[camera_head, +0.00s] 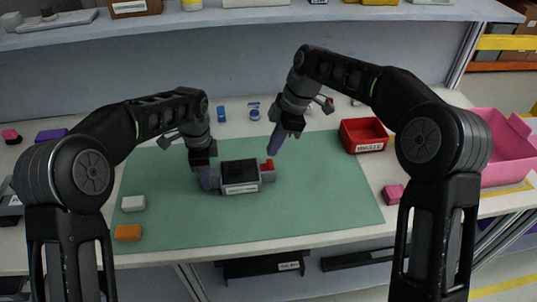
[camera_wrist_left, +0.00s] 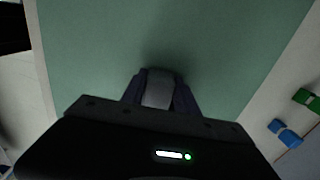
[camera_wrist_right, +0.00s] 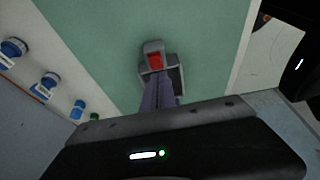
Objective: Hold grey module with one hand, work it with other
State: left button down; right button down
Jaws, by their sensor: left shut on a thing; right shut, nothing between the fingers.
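The grey module (camera_head: 240,188) lies on the green mat (camera_head: 320,210), with a black top, a pale label on its front and a red part (camera_head: 268,164) at its right end. My left gripper (camera_head: 207,182) is shut on the module's left end; a grey piece of the module (camera_wrist_left: 158,90) shows between its fingers in the left wrist view. My right gripper (camera_head: 274,148) is shut and empty, its fingertips above and close to the red part. In the right wrist view the red part (camera_wrist_right: 155,61) sits in a grey housing just beyond the fingertips (camera_wrist_right: 158,78); whether they touch is unclear.
A white block (camera_head: 133,203) and an orange block (camera_head: 127,232) lie on the mat's left. A red bin (camera_head: 364,135) stands at the back right, a pink block (camera_head: 393,194) at the mat's right edge. Small blue items (camera_head: 254,111) stand behind the mat. The mat's front is clear.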

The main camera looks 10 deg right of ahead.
pick_arm(q)
jog(key=shift+d, duration=0.2)
pick_arm(e)
jog(key=v, duration=0.5)
jog(key=shift+a+r, duration=0.1)
jog(key=shift+r, duration=0.1)
pick_arm(q)
jog(key=c, duration=0.8)
grip_release()
jog(key=shift+c, duration=0.2)
notch_tip(320, 180, up, 12)
